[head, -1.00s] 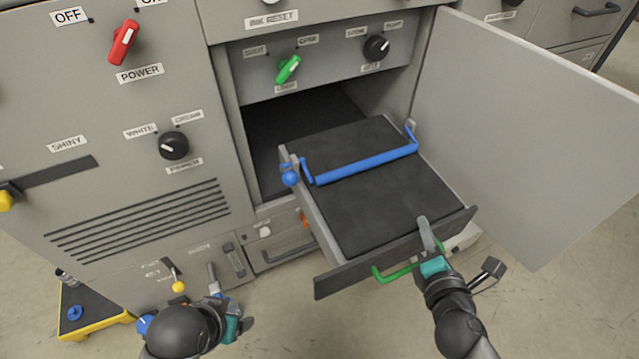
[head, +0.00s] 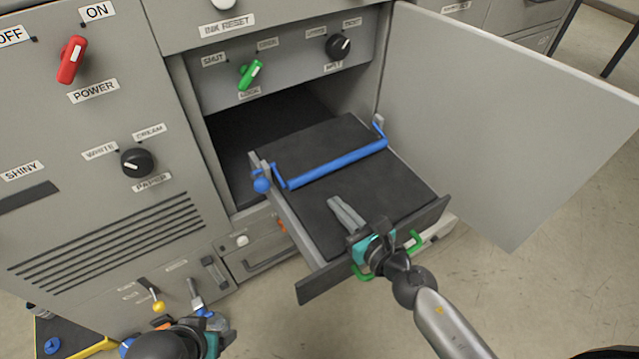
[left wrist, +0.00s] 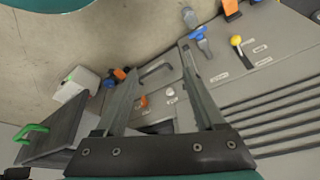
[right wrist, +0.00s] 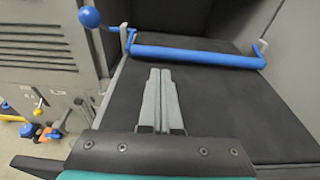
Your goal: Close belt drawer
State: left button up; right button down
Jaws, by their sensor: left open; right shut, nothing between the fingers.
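The belt drawer (head: 308,284) is pulled out of the grey machine, its black belt bed (head: 395,194) showing. A blue bar (head: 335,165) with a blue ball knob (head: 261,185) crosses the bed. The green handle (head: 415,241) is on the drawer front and partly hidden by my right gripper. My right gripper (head: 338,203) is shut and empty, its fingers over the bed behind the drawer front; it also shows in the right wrist view (right wrist: 161,75). My left gripper (left wrist: 160,80) is open and empty, low before the machine; the green handle (left wrist: 33,130) shows at the left there.
A large grey door (head: 500,110) stands open right of the drawer. A closed lower drawer (head: 268,255) sits beneath. Left are the red power switch (head: 72,60), black knob (head: 137,162) and a yellow-ended lever (head: 157,305). Bare floor lies in front.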

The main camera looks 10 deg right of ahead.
aim_at(312, 179)
jog(key=x, duration=0.6)
jog(key=shift+w+a, duration=0.1)
jog(key=shift+w, duration=0.1)
jog(key=shift+w+a+f+b, duration=0.1)
jog(key=shift+w+b, duration=0.2)
jog(key=shift+w, duration=0.05)
jog(key=shift+w+a, duration=0.1)
jog(key=shift+w, duration=0.15)
pick_arm(q)
jog(key=shift+r, duration=0.7)
jog(key=shift+f, duration=0.1)
pick_arm(e)
jog(key=shift+w, duration=0.1)
